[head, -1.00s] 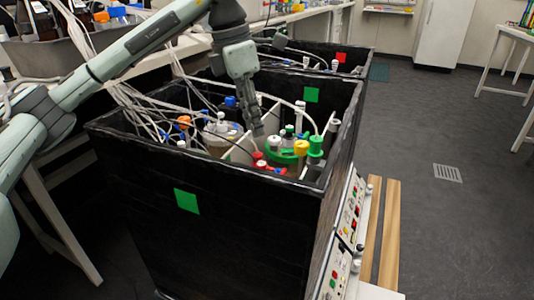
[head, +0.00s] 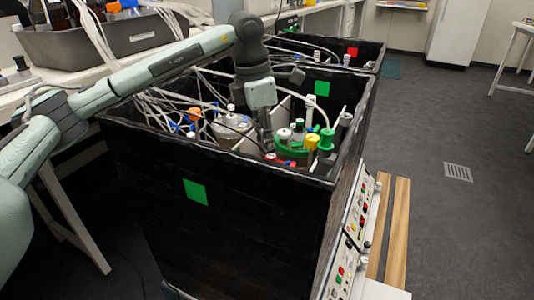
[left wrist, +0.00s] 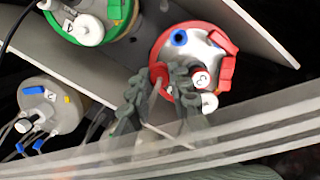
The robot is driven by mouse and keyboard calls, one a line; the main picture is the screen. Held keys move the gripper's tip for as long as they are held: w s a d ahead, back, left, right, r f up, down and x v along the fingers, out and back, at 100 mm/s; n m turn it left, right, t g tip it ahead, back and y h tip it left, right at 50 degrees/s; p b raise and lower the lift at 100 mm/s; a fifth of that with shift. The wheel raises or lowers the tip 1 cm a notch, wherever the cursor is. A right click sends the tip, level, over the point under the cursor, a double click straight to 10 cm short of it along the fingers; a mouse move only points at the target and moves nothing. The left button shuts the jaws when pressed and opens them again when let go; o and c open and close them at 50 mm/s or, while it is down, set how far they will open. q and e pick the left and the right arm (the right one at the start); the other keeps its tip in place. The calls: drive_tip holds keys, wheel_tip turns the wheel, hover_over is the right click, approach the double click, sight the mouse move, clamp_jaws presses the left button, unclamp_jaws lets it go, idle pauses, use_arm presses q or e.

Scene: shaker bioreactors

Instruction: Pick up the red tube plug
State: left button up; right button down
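A vessel with a red ring (left wrist: 163,46) and a white top stands in the left wrist view. It bears red parts, a blue port and a white cap marked 3 (left wrist: 203,79). A red plug-like piece (left wrist: 159,74) is at the ring's near left edge. My left gripper (left wrist: 157,82) points down, its two fingers apart on either side of this piece; contact is not clear. In the head view my left gripper (head: 267,146) reaches into the black box, beside the red parts (head: 287,162). The box wall partly hides them. My right gripper is not in view.
The black box (head: 220,215) has high walls around the vessels. A green-ringed vessel (left wrist: 112,33) and a grey-topped vessel (left wrist: 52,103) stand nearby. Pale divider plates (left wrist: 55,58) and several loose tubes crowd the space. A second black box (head: 325,46) stands behind.

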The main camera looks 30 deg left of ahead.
use_arm(q)
drive_tip(key=shift+c, duration=1)
